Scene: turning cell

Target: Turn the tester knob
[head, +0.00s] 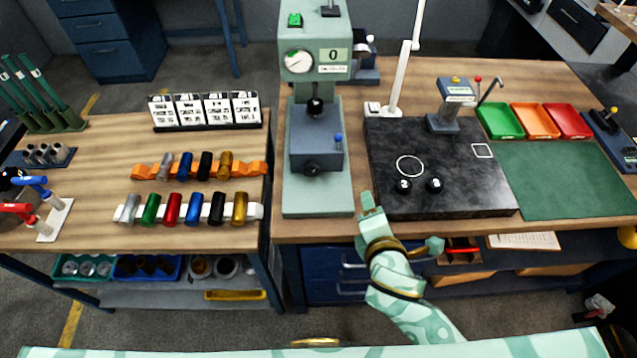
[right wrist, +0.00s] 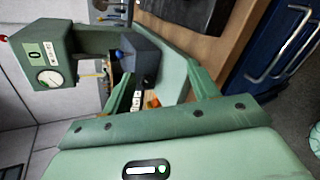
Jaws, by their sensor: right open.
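The tester (head: 315,62) is a pale green machine with a round dial and a display reading 0, standing at the left end of the right bench. A black knob (head: 311,168) sits on the front of its dark block, and another black ball (head: 315,106) shows above. My right gripper (head: 372,208) is at the bench's front edge, right of the tester base and apart from the knob. In the right wrist view the gripper (right wrist: 160,72) is open and empty, with the tester (right wrist: 72,57) beyond its fingers. My left gripper is out of view.
A black stone plate (head: 450,150) with two black knobs lies right of the tester, with a white post (head: 398,80) at its back corner. Left of the tester, racks of coloured cylinders (head: 187,209) stand on another bench. A green mat (head: 565,180) is bare at right.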

